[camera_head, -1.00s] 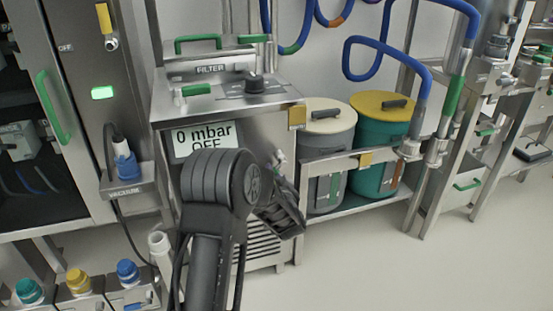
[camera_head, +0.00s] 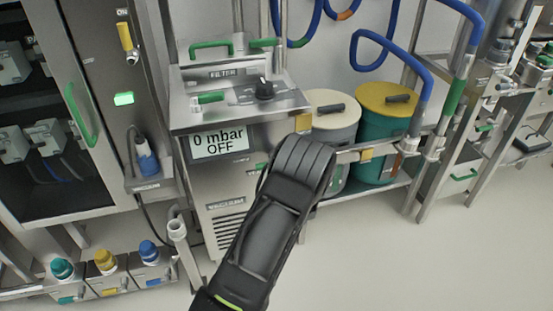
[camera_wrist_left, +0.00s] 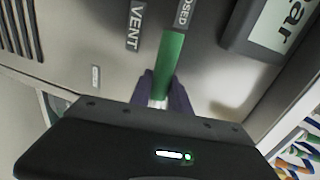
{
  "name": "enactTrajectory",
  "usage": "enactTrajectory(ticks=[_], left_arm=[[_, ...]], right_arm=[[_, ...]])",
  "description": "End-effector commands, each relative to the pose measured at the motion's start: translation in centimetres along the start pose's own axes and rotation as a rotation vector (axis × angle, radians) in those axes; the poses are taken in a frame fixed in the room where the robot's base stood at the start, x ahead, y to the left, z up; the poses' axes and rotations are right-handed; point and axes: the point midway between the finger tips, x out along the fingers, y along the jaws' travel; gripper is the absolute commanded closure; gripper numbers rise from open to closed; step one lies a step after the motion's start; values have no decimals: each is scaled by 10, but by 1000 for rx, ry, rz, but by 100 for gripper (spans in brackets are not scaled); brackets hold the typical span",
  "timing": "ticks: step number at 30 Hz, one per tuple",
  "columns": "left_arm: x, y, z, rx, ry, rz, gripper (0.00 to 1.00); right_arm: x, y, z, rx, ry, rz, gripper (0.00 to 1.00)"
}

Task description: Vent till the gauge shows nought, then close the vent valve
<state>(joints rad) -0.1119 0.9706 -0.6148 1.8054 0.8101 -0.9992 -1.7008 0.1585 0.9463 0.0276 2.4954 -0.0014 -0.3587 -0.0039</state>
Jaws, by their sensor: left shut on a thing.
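The pump cabinet's display (camera_head: 218,141) reads "0 mbar OFF" in the head view. In the left wrist view a green vent valve handle (camera_wrist_left: 173,58) stands out from the grey panel, beside the word VENT. Its far end is in line with a partly cut-off label ending in "OSED". My left gripper (camera_wrist_left: 162,90) is shut on the near end of this handle, one dark finger on each side. In the head view my left arm hides the gripper and most of the valve. My right gripper is not in view.
Two lidded drums, one grey (camera_head: 331,130) and one teal (camera_head: 378,145), stand on a low rack right of the cabinet. Floor at right is clear.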

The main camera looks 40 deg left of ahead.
Motion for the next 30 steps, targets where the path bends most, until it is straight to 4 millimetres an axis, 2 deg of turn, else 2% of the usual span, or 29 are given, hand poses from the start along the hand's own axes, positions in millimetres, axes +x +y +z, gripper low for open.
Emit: enactTrajectory(ticks=[3,17,18,25,30], left_arm=[[0,-3,0,28,-5,-1,100],[0,-2,0,43,-9,-2,100],[0,-2,0,42,-8,-2,74],[0,-2,0,40,-8,-1,56],[0,-2,0,39,-8,-1,56]], right_arm=[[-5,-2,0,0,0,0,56],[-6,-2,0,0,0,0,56],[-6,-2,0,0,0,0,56],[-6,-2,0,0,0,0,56],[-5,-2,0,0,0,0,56]])
